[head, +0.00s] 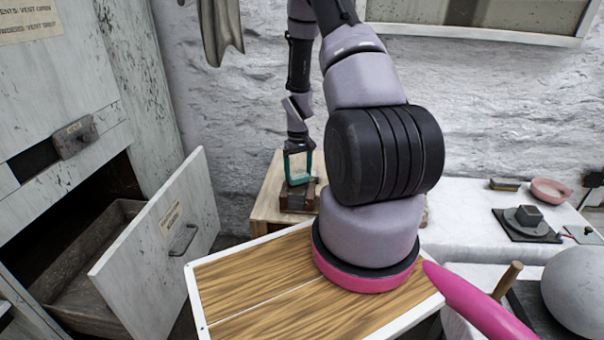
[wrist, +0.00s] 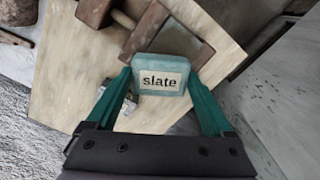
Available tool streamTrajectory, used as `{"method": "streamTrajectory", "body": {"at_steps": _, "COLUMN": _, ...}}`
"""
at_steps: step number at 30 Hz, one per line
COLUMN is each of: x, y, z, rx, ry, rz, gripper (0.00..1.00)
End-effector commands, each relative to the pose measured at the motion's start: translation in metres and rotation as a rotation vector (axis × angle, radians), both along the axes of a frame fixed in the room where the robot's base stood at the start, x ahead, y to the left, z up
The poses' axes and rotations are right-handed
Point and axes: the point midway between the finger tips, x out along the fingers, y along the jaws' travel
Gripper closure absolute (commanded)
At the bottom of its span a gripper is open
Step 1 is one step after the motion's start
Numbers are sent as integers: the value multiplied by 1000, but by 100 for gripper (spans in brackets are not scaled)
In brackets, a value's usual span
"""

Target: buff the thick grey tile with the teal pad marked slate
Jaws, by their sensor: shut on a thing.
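The teal pad marked slate (wrist: 160,75) is between my teal fingertips in the wrist view, its label facing the camera. My gripper (wrist: 160,82) is shut on it. In the head view my gripper (head: 298,172) is low over the wooden stand (head: 262,208) by the back wall, at a brown wooden piece (head: 298,200). In the wrist view the pad overlaps a brown wooden frame (wrist: 146,32); I cannot tell whether they touch. A small greyish thing beside the left finger is mostly hidden.
An open drawer (head: 155,250) juts out at left. The wood-topped surface (head: 255,285) is in front. A white table (head: 460,222) at right bears a pink bowl (head: 551,190) and a dark plate with a block (head: 528,222).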

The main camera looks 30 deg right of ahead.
Motion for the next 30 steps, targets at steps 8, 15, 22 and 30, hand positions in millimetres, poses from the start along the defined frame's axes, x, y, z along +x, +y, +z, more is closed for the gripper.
{"method": "streamTrajectory", "body": {"at_steps": 8, "x": 0, "y": 0, "z": 1, "rx": 0, "ry": 0, "rz": -1, "gripper": 76}}
{"method": "streamTrajectory", "body": {"at_steps": 15, "x": 1, "y": 0, "z": 17, "rx": 0, "ry": -2, "rz": -1, "gripper": 76}}
{"method": "streamTrajectory", "body": {"at_steps": 22, "x": 0, "y": 0, "z": 25, "rx": 0, "ry": 0, "rz": 0, "gripper": 76}}
{"method": "streamTrajectory", "body": {"at_steps": 30, "x": 0, "y": 0, "z": 29, "rx": 0, "ry": -1, "rz": 0, "gripper": 76}}
